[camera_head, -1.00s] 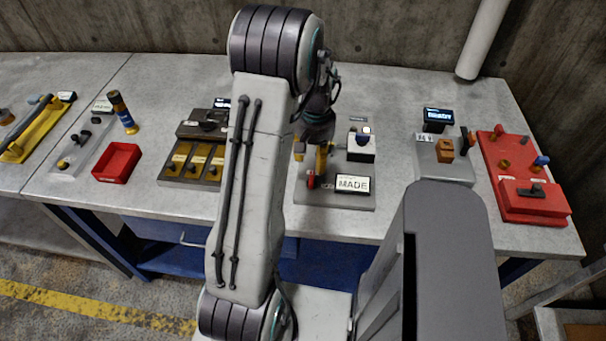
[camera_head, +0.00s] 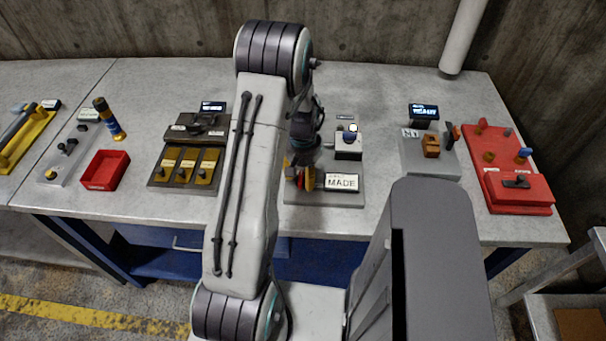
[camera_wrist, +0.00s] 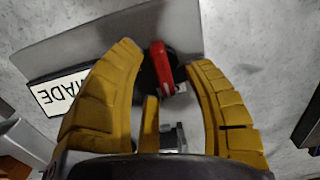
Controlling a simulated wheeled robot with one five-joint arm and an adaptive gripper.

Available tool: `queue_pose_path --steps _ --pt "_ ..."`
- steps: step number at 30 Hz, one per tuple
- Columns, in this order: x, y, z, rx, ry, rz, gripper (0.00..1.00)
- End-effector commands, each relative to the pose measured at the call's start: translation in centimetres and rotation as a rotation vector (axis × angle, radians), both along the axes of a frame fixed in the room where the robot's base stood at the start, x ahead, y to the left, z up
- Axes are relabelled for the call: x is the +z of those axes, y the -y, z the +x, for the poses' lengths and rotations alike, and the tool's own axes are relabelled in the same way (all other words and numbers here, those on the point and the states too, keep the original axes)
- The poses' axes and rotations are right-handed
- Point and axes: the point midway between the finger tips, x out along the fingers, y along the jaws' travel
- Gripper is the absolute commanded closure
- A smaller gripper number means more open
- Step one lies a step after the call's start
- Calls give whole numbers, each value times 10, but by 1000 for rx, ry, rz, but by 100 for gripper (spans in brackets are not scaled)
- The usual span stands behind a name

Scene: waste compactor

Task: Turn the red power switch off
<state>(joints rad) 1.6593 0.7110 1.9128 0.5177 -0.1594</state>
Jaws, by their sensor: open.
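The red power switch (camera_wrist: 161,70) is a red lever on a round dark base, on the grey plate with the "MADE" label (camera_wrist: 62,92). In the wrist view my gripper (camera_wrist: 163,57) is open, with its yellow fingers on either side of the switch. A gap shows between each finger and the lever, and I cannot tell any contact. In the head view my gripper (camera_head: 300,172) is low over the left part of the plate (camera_head: 345,198), and the arm partly hides it and the switch.
A panel with yellow plates (camera_head: 186,168) lies to the left. A grey station with a small screen (camera_head: 423,112) and a red lockout box (camera_head: 517,190) lie to the right.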

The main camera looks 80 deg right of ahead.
Motion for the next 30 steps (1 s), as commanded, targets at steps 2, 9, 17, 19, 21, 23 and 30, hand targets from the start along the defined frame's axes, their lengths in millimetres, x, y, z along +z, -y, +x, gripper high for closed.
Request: queue_pose_path --steps 2,9,17,19,21,23,30 --pt "0 0 0 0 0 0 54" --pt "0 0 0 0 0 0 66" --pt "0 0 0 0 0 0 89" --pt "0 0 0 0 0 0 95" --pt "0 0 0 0 0 0 100" --pt "0 0 0 0 0 0 100" --pt "0 0 0 -11 0 0 100"
